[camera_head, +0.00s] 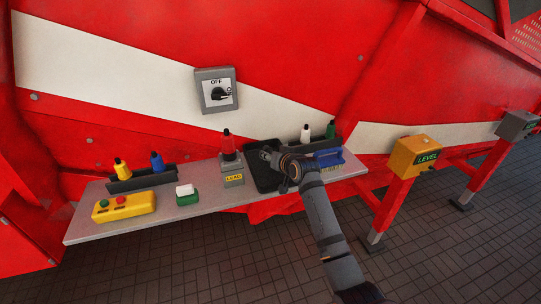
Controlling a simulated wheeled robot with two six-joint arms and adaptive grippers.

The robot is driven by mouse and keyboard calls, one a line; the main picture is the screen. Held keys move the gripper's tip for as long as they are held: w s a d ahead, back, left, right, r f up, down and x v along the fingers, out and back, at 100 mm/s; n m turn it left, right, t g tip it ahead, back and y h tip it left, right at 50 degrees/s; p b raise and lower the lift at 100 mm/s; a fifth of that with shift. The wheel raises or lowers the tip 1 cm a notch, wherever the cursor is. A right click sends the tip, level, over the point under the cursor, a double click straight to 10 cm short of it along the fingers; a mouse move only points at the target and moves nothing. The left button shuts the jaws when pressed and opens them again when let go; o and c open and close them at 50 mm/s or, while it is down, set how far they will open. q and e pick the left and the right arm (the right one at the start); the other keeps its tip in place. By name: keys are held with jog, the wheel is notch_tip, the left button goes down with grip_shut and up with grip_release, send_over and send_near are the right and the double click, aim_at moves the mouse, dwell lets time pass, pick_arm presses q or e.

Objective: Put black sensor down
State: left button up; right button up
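My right gripper (272,157) reaches in from the lower right and is over a flat black tray (262,183) on the grey shelf (205,208). Its fingers are small and dark against the tray, so I cannot tell whether they are open or shut. I cannot make out a separate black sensor; anything black at the fingers blends with the gripper and the tray. My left gripper is not in view.
A grey "LOAD" block (232,179) with a red bottle (228,146) stands left of the tray. A blue item (328,158) lies to its right. A yellow button box (124,206) and a green-and-white item (187,195) are further left. Black racks (142,182) hold bottles.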

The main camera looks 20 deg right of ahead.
jog(key=shift+f, duration=0.45)
jog(key=o, duration=1.1)
jog(key=shift+r, duration=0.3)
jog(key=v, duration=0.6)
jog(key=b+v, duration=0.1)
jog(key=v, duration=0.5)
jog(key=shift+d+r, duration=0.1)
jog(key=shift+r, duration=0.2)
